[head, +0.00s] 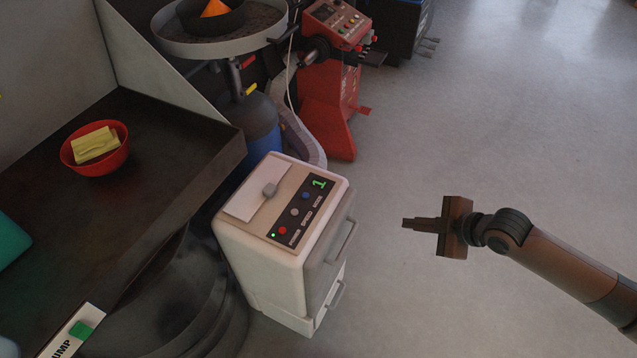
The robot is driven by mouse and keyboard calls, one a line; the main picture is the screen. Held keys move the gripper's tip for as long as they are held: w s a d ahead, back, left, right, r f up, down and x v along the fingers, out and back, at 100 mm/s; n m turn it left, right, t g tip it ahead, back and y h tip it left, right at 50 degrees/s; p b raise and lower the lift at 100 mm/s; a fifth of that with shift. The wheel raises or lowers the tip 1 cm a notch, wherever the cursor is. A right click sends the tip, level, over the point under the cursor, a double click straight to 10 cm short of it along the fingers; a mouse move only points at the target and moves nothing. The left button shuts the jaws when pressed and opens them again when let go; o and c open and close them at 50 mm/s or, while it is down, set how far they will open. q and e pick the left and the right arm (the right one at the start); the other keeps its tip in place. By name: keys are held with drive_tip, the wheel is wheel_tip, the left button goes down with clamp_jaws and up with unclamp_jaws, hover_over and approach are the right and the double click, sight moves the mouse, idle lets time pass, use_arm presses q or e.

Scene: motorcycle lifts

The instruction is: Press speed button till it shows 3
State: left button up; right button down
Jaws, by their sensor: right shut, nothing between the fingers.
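A beige box-shaped machine (262,256) stands on the floor in the middle of the head view. Its sloping dark panel has a red button (282,231) by the word POWER, a pale grey speed button (294,212) and a blue mode button (306,196). The green display (319,183) at the panel's upper end shows 1. A small green light glows at the lower end. My right gripper (406,223) is shut and empty, to the right of the machine and apart from it, its fingers pointing left toward it. My left gripper is out of view.
A dark bench (165,130) with a red bowl (122,158) holding something yellow is at the left. Behind the machine stand a blue cylinder (260,120) with a round tray and a red machine (330,105). The floor at the right is clear.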

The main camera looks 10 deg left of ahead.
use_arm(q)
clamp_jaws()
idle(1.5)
